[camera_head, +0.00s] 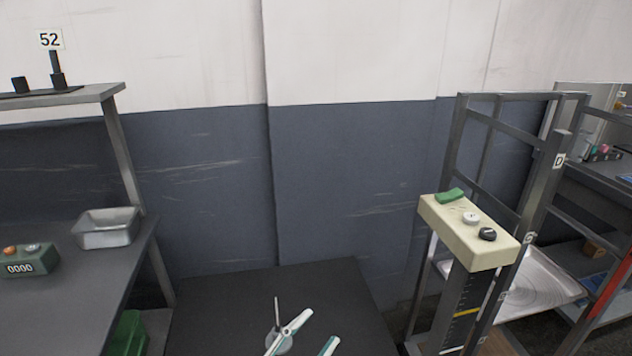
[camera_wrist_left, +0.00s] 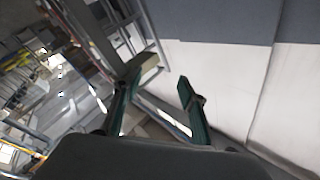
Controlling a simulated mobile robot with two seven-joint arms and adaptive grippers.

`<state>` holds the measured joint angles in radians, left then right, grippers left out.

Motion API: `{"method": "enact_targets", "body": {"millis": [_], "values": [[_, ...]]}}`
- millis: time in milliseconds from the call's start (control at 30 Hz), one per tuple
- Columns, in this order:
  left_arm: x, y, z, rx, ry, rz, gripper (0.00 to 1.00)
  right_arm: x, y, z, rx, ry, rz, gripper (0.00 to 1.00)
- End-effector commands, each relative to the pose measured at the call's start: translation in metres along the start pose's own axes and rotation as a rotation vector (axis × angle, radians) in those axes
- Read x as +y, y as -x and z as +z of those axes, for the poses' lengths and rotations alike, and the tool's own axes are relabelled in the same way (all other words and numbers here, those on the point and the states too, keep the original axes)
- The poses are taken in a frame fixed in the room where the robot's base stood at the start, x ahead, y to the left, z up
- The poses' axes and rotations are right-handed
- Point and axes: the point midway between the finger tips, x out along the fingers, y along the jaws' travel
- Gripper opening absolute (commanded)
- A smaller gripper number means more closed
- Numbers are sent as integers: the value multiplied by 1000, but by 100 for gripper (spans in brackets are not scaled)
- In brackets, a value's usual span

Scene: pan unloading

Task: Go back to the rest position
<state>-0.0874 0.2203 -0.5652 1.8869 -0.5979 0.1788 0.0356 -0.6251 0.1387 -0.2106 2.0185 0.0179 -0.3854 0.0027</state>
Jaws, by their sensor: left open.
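My left gripper (camera_head: 322,325) shows at the bottom of the head view, in front of a dark tabletop. Its white and teal fingers are apart, with nothing between them. In the left wrist view the gripper (camera_wrist_left: 160,73) is also open and empty, with both teal fingers in full sight. My right gripper is in neither view. A metal pan (camera_head: 107,241) sits on the grey bench at the left, well apart from my left gripper.
A dark table (camera_head: 220,310) holds a round base with a thin upright rod (camera_head: 276,308). A cream control box (camera_head: 465,240) on a post stands before a metal rack (camera_head: 462,140) at the right. The left bench (camera_head: 75,290) carries a green counter box (camera_head: 28,262).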

Motion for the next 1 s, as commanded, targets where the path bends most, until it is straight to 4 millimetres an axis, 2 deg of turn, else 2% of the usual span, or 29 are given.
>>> {"method": "enact_targets", "body": {"millis": [33, 100, 167, 200, 333, 400, 500, 600, 667, 1000], "values": [[-3, 22, 25, -106, 65, -33, 42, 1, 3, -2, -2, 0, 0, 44], [-4, 55, 61, -249, 147, -71, 42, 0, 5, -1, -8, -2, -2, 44], [0, 86, 88, -365, 213, -96, 42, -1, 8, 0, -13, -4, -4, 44], [4, 108, 105, -440, 255, -109, 42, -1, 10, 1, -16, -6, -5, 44], [21, 180, 146, -654, 374, -136, 42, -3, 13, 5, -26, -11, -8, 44], [31, 214, 159, -745, 425, -143, 42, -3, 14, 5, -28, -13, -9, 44], [43, 251, 170, -839, 479, -148, 42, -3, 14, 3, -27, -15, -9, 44], [50, 273, 176, -894, 509, -149, 42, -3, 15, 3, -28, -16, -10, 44], [53, 279, 177, -908, 519, -150, 42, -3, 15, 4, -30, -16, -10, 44], [53, 280, 177, -911, 521, -150, 42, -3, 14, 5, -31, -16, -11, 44]]}}
